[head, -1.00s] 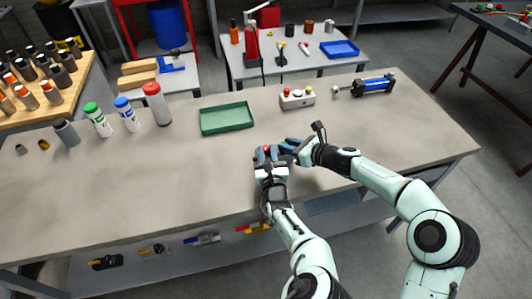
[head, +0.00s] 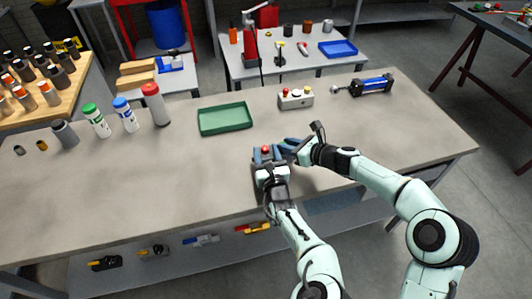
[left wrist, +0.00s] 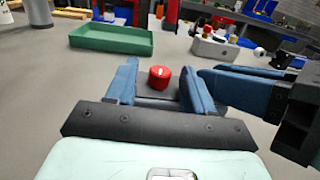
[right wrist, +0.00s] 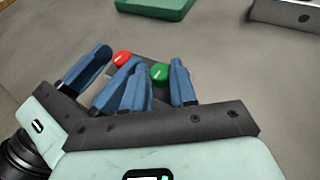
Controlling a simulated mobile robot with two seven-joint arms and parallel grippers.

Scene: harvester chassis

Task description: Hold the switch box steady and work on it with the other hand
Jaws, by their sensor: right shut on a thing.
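A small dark grey switch box (left wrist: 158,103) lies on the bench between my grippers, mostly hidden by their fingers. It has a red button (left wrist: 159,77) and a green button (right wrist: 159,73) on top. My left gripper (left wrist: 160,85) has its blue fingers apart, one on each side of the red button; it looks open around that end of the box. The red button also shows in the head view (head: 265,150). My right gripper (right wrist: 155,88) is shut on the box, its fingers on either side of the green button. The fingers of both grippers are very close together.
A green tray (head: 226,131) lies behind the grippers on the bench. A white box with buttons (head: 296,105) and a blue cylinder (head: 372,86) lie farther back right. Bottles (head: 157,110) stand at the back left.

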